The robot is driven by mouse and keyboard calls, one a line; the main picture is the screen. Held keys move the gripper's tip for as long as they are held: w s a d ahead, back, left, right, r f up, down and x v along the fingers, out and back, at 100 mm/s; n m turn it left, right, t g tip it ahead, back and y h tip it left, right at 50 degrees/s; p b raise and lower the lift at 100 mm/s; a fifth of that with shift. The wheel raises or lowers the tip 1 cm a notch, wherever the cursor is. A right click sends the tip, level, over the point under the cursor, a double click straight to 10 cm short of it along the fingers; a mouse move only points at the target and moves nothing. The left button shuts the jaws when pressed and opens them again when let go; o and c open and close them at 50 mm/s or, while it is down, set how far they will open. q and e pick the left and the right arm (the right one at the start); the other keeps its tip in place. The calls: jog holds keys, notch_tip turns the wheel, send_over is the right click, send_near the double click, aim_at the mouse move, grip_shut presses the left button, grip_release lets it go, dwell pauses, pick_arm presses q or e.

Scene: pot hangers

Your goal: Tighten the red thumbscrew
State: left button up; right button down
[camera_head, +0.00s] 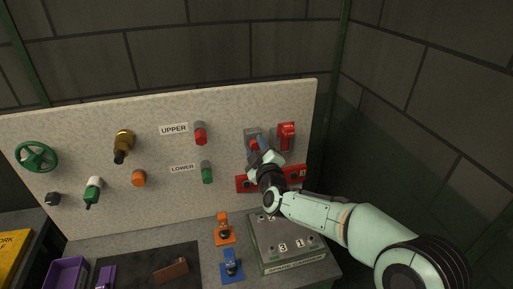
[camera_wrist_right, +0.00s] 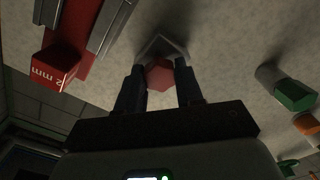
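The red thumbscrew (camera_head: 254,146) sits on a grey plate on the upright panel, right of the UPPER and LOWER knobs. My right gripper (camera_head: 263,156) is in front of it and partly covers it. In the right wrist view the red head of the thumbscrew (camera_wrist_right: 160,75) shows between the two dark fingers of my right gripper (camera_wrist_right: 160,82), one on each side. The fingers stand apart close to its edges; I cannot tell if they touch it. My left gripper is out of view.
A red block (camera_head: 287,135) is just right of the thumbscrew, and a red strip (camera_head: 243,184) lies below. The red knob (camera_head: 200,133) and green knob (camera_head: 207,172) are to the left. A grey box (camera_head: 257,250) stands on the bench below my right arm.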

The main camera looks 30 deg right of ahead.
jog(key=m, duration=0.4)
jog(key=shift+m, duration=0.4)
jog(key=m, duration=0.4)
jog(key=shift+m, duration=0.3)
jog(key=m, duration=0.4)
jog(key=shift+m, duration=0.3)
jog(key=m, duration=0.4)
jog(key=c, duration=0.7)
grip_release()
